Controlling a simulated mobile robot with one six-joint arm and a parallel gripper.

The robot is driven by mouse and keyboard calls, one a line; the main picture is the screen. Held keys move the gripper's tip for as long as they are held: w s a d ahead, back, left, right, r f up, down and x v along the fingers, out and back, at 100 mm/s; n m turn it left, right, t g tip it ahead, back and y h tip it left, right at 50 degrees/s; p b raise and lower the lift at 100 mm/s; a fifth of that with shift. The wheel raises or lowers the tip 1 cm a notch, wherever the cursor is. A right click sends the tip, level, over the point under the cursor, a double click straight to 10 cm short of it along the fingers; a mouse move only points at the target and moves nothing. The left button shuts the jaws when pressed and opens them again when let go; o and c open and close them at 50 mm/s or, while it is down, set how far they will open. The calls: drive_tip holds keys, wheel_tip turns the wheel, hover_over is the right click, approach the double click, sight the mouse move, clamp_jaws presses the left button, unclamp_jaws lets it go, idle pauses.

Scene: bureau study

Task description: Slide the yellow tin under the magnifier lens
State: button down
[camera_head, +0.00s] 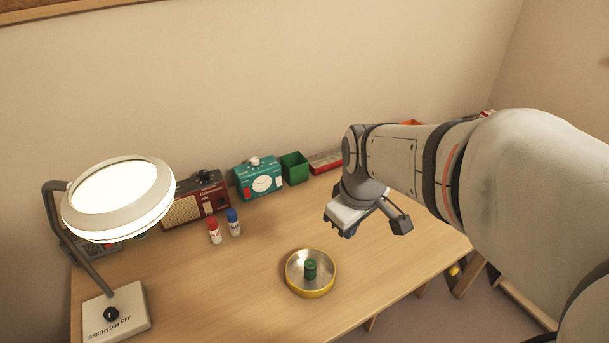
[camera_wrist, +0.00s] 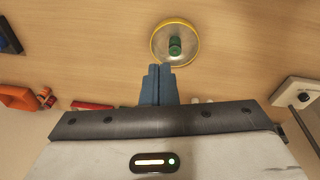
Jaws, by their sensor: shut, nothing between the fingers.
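The yellow tin (camera_head: 311,289) is a shallow round dish with a yellow rim and a silvery inside, on the desk right of centre in the head view. A small green cylinder (camera_head: 310,269) stands in it. The tin also shows at the top of the wrist view (camera_wrist: 157,45). The magnifier (camera_head: 120,196) has a lit round lens on a bent arm above its base (camera_head: 118,312) at the left; the tin is well to the right of it. My gripper (camera_wrist: 159,70) is shut and empty, its blue fingertips close to the tin's rim in the wrist view. In the head view its fingers are mostly hidden.
A red bottle (camera_head: 214,231) and a blue bottle (camera_head: 234,222) stand behind the tin, to its left. A red radio (camera_head: 196,200), a teal clock box (camera_head: 258,178) and a green bin (camera_head: 294,167) line the wall. The desk between tin and magnifier base is clear.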

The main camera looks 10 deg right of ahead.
drive_tip(key=w+d+f+n+g+b, duration=0.1)
drive_tip(key=w+d+f+n+b, duration=0.15)
drive_tip(key=w+f+n, duration=0.4)
drive_tip(key=n+g, duration=0.1)
drive_tip(key=n, duration=0.8)
hover_over(347, 260)
wheel_tip(347, 260, down, 8)
wheel_tip(347, 260, down, 10)
drive_tip(key=shift+d+f, duration=0.1)
drive_tip(key=shift+f, duration=0.15)
drive_tip(key=a, duration=0.2)
drive_tip(key=shift+s+a+r, duration=0.25)
drive_tip(key=shift+a, duration=0.05)
drive_tip(key=shift+s+a, duration=0.2)
drive_tip(key=shift+a, duration=0.35)
drive_tip(key=shift+w+f, duration=0.1)
